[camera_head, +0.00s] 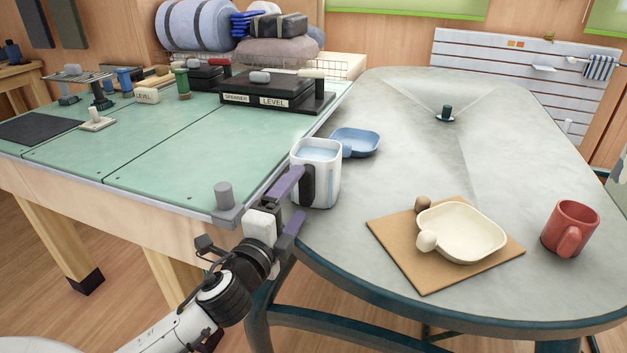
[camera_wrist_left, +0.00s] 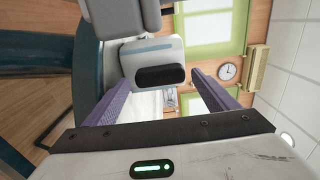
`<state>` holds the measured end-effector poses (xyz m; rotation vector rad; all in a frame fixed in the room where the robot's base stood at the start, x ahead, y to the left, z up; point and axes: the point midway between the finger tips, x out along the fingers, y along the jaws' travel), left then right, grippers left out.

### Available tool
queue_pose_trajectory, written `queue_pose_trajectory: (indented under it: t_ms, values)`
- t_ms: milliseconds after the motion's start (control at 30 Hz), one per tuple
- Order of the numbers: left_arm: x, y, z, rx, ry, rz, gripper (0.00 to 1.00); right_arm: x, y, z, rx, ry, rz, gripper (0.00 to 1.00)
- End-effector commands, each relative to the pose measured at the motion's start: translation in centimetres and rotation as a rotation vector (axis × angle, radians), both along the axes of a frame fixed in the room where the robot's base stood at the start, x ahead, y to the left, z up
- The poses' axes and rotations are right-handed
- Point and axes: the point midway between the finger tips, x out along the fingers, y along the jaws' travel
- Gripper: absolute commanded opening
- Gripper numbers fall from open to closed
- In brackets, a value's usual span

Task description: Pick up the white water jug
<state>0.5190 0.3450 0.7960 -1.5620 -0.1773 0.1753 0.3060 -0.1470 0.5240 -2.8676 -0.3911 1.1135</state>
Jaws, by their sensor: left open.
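The white water jug (camera_head: 328,180) stands upright near the left edge of the grey table, with bluish water visible at its top and a dark handle (camera_head: 308,185) facing my left gripper. My left gripper (camera_head: 301,192) is open and empty, its two purple fingers pointing at the handle side. In the left wrist view, the jug (camera_wrist_left: 140,54) and its dark handle (camera_wrist_left: 160,75) appear between the fingertips (camera_wrist_left: 162,78). I cannot tell whether the tips reach past the handle. My right gripper is in neither view.
A blue dish (camera_head: 357,141) sits just behind the jug. A cream dish (camera_head: 465,232) rests on a brown board (camera_head: 400,250), with a red mug (camera_head: 570,228) farther right. The green workbench (camera_head: 170,155) borders the table's left, with a grey post (camera_head: 224,196) at its corner.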

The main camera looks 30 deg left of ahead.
Motion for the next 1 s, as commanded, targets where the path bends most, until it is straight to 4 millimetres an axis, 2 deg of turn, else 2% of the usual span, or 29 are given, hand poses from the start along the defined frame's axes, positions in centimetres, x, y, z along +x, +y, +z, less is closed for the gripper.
queue_pose_trajectory:
  t_ms: [200, 500, 567, 767, 800, 1000]
  values:
    - [2.9, 0.3, 0.0, 0.000, 0.000, 0.001, 0.80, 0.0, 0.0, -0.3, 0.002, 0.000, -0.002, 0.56]
    - [3.4, 0.4, -0.1, 0.000, 0.002, 0.000, 0.80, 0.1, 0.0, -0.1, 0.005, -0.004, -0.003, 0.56]
    - [3.4, 0.4, -0.1, -0.001, 0.002, 0.000, 0.73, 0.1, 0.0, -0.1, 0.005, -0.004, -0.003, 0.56]
    - [3.4, 0.4, -0.1, -0.001, 0.002, 0.000, 0.39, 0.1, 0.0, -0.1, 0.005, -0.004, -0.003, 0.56]
    - [3.4, 0.4, 0.5, 0.002, -0.010, -0.002, 0.39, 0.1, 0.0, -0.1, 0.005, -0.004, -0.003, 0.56]
    - [3.4, 0.4, 0.6, 0.002, -0.009, -0.001, 0.39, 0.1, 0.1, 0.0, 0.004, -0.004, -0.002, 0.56]
